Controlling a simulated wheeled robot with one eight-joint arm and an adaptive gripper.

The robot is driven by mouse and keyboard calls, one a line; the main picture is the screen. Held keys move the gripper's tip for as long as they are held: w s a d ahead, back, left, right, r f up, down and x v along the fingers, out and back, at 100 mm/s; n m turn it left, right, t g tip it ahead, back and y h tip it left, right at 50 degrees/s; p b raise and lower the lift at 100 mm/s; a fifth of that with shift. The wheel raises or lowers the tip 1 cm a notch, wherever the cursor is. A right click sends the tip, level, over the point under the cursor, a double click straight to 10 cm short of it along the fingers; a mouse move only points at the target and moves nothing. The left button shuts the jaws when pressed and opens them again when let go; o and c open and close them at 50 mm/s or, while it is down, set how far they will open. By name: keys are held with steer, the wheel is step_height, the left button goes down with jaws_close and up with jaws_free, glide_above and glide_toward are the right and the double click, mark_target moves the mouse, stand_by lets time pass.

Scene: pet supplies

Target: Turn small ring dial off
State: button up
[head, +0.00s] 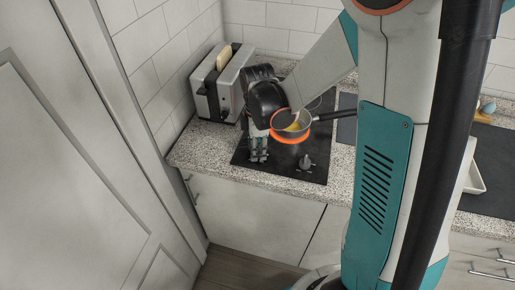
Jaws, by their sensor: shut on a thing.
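The black cooktop (283,171) lies on the speckled counter. One dial (305,163) stands in view near its front right edge. My gripper (259,159) points down at the front left of the cooktop, left of this dial. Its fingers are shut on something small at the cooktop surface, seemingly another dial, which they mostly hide. A ring (290,139) glows orange under a small pan. I cannot tell from this view which dial belongs to the small ring.
The dark-handled pan (308,120) with yellow food sits on the glowing ring, close to the right of my gripper. A toaster (224,82) with bread stands at the back left by the tiled wall. Cabinets (250,220) lie below the counter.

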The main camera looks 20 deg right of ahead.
steer(key=shift+n, duration=2.1)
steer(key=o, duration=1.1)
steer(key=shift+c, duration=0.2)
steer(key=shift+r, duration=0.1)
step_height(320, 180, up, 12)
